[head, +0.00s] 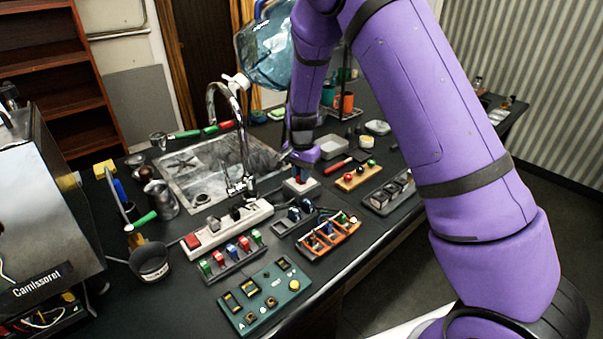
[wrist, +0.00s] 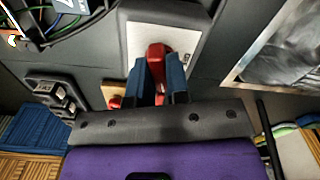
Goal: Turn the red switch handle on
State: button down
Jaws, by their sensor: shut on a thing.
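The red switch handle (wrist: 156,52) stands on a pale plate (wrist: 185,38) with a dark grey surround in the wrist view. My gripper (wrist: 157,80) has its two blue fingers closed on either side of the handle. In the head view, my gripper (head: 299,173) reaches down to the small light switch base (head: 301,187) on the dark worktop. The handle's lower part is hidden between the fingers, and the exact angle of the handle is hard to tell.
A sink (head: 200,168) with a tall faucet is left of the switch. A power strip (head: 227,226), an orange rack (head: 328,238), a green control panel (head: 263,298) and a wooden block with coloured knobs (head: 356,177) lie around it. The worktop is crowded.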

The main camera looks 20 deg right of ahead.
jog(key=shift+m, duration=1.9)
jog(key=c, duration=1.1)
grip_release()
jog(key=shift+r, duration=0.15)
notch_tip(320, 180, up, 11)
jog(key=shift+f, duration=0.2)
